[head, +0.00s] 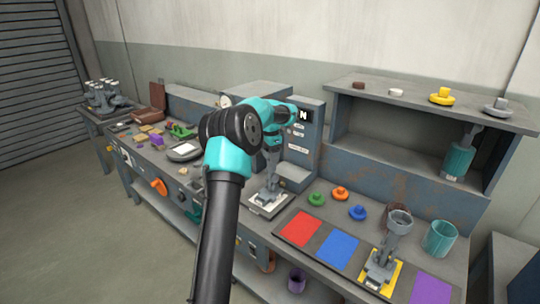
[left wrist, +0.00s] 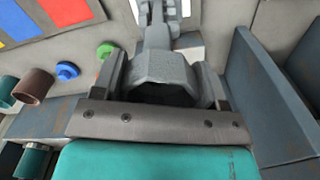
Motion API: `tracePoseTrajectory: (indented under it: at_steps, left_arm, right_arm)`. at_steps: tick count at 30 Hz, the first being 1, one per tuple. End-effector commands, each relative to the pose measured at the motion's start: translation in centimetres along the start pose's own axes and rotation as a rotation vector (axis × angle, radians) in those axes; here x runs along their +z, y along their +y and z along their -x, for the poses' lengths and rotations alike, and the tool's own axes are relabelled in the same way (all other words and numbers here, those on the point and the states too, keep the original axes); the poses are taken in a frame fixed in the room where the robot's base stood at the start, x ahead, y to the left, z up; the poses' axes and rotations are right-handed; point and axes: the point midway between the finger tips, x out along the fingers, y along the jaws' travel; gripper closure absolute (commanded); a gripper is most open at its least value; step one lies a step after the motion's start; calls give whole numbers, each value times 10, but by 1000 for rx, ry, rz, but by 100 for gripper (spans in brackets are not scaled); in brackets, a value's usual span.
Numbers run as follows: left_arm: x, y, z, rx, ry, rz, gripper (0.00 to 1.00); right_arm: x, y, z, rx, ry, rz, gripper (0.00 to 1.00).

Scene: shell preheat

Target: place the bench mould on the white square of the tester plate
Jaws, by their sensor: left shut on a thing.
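The grey bench mould (head: 268,186) stands upright under my left gripper (head: 272,156), its foot at the white square (head: 262,205) of the tester plate. I cannot tell whether the foot touches the square or is just above it. My left gripper is shut on the mould's upper part. In the left wrist view the mould's body (left wrist: 168,68) sits between the two fingers (left wrist: 165,88), with a pale patch beyond its foot. My right gripper is not in view.
A similar grey piece (head: 388,245) stands on a yellow square at the right. Red (head: 300,229) and blue (head: 338,248) squares, small knobs (head: 340,194) and a teal cup (head: 439,239) are nearby. The grey tester housing (head: 304,140) rises behind the mould.

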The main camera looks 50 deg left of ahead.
Motion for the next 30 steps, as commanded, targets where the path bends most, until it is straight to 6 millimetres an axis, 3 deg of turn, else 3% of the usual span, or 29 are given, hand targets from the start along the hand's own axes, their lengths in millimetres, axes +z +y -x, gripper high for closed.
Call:
tracePoseTrajectory:
  at_steps: [13, 14, 22, 30]
  left_arm:
    - [0, 0, -5, -2, 1, 1, 93]
    - [0, 0, -6, 0, 0, 1, 33]
    - [0, 0, -5, -1, 1, 1, 8]
    - [0, 0, -4, -1, 1, 1, 8]
  right_arm:
    - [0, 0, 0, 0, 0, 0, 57]
    - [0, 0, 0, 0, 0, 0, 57]
    - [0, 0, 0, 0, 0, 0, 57]
    - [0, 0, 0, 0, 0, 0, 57]
